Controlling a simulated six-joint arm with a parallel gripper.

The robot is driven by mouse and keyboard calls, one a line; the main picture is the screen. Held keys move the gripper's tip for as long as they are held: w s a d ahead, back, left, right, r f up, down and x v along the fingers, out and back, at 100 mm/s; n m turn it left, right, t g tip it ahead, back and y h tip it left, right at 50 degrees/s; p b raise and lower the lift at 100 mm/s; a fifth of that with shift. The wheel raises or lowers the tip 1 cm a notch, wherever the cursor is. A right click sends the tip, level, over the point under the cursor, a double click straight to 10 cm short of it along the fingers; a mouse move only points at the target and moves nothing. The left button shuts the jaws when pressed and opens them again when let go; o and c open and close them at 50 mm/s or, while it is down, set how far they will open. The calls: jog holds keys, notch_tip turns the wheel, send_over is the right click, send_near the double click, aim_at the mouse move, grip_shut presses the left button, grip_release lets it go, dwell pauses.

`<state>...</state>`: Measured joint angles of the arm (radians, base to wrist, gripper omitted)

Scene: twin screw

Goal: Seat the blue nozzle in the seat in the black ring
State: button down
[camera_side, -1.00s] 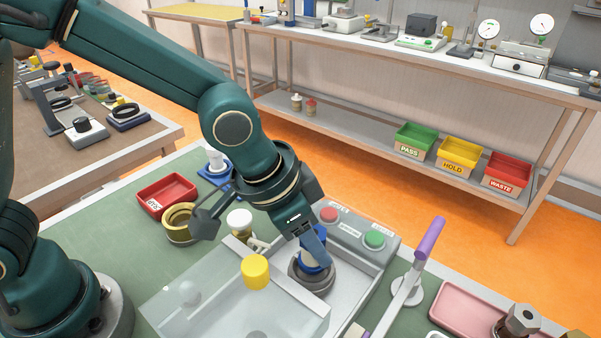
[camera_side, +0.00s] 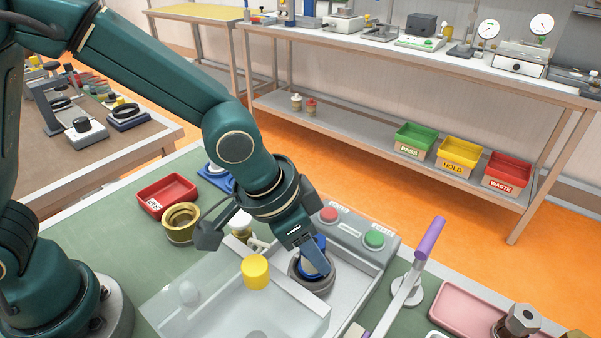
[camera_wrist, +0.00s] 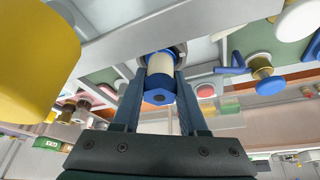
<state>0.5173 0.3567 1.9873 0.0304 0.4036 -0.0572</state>
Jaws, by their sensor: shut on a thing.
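The blue nozzle (camera_wrist: 159,82) shows between my fingers in the wrist view, with a blue hex end and a pale band. In the side view the blue nozzle (camera_side: 320,242) is partly hidden by a finger. My gripper (camera_side: 316,264) is shut on it, and the fingers (camera_wrist: 160,76) flank it in the wrist view. The black ring (camera_side: 297,280) stands in the grey tray right below and around the nozzle's lower end. The seat inside the ring is hidden by the nozzle and finger, so I cannot tell how deep the nozzle sits.
A yellow knob (camera_side: 256,272) on a clear cover stands left of the ring. A control box with a red button (camera_side: 329,214) and a green button (camera_side: 374,239) is close behind. A purple-handled lever (camera_side: 430,240) stands to the right. A brass ring (camera_side: 182,223) is at left.

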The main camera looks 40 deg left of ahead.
dwell(0.4)
grip_release()
jog(key=shift+r, duration=0.1)
dwell(0.4)
jog(key=shift+r, duration=3.4)
jog(key=shift+a, duration=0.1)
